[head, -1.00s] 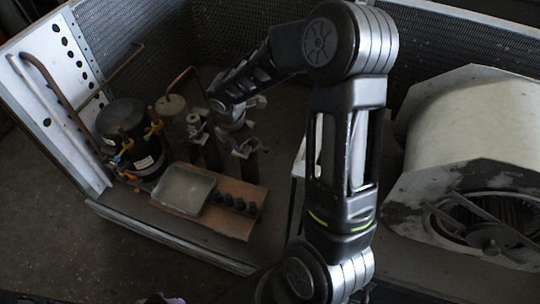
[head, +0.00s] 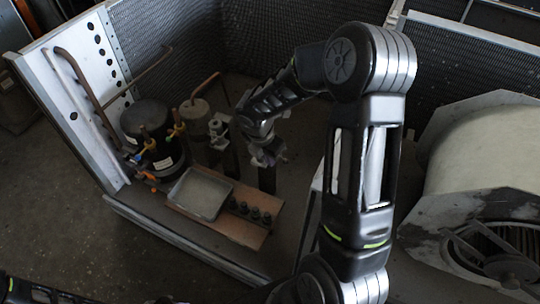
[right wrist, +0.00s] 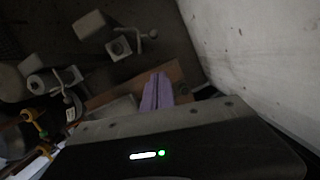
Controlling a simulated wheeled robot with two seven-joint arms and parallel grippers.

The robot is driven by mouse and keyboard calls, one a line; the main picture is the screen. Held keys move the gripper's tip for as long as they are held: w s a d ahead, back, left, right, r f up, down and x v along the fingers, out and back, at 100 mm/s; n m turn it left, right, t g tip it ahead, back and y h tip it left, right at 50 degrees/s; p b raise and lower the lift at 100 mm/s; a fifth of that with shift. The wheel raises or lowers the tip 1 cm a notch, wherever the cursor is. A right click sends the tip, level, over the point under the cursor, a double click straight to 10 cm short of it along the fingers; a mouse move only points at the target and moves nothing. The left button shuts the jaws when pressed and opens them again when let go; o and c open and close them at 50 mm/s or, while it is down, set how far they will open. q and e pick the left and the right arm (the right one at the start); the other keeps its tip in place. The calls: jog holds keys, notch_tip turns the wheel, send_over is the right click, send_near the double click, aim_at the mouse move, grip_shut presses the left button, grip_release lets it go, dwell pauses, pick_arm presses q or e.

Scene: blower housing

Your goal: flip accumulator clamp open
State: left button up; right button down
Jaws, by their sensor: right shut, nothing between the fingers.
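The accumulator (head: 195,118) is a small grey cylinder with a copper pipe, beside the black compressor. A pale metal clamp (head: 217,128) stands on a dark post just right of it. A second similar clamp (head: 266,152) stands further right, partly behind my right gripper (head: 258,133). In the right wrist view, one clamp (right wrist: 40,84) is at the left and another (right wrist: 121,47) is above centre, each with a small lever. My right gripper's purple fingers (right wrist: 157,92) are shut and empty, apart from both clamps. Which position the clamp levers hold is hard to tell. My left gripper is out of view.
The black compressor (head: 155,138) with coloured valves stands left. A grey tray (head: 200,194) and several dark knobs lie on a brown board (head: 215,231) in front. A perforated white panel (head: 85,95) bounds the left, and a big blower drum (head: 482,150) stands right.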

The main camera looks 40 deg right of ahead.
jog(key=w+d+f, duration=0.1)
jog(key=d+f, duration=0.4)
jog(key=f, duration=0.2)
jog(key=shift+w+d+f, duration=0.2)
jog(key=shift+w+f, duration=0.05)
jog(key=shift+f, duration=0.05)
jog(key=d+p, duration=0.1)
jog(key=d+n, duration=0.1)
jog(key=shift+s+d+p, duration=0.3)
jog(key=shift+s+p, duration=0.05)
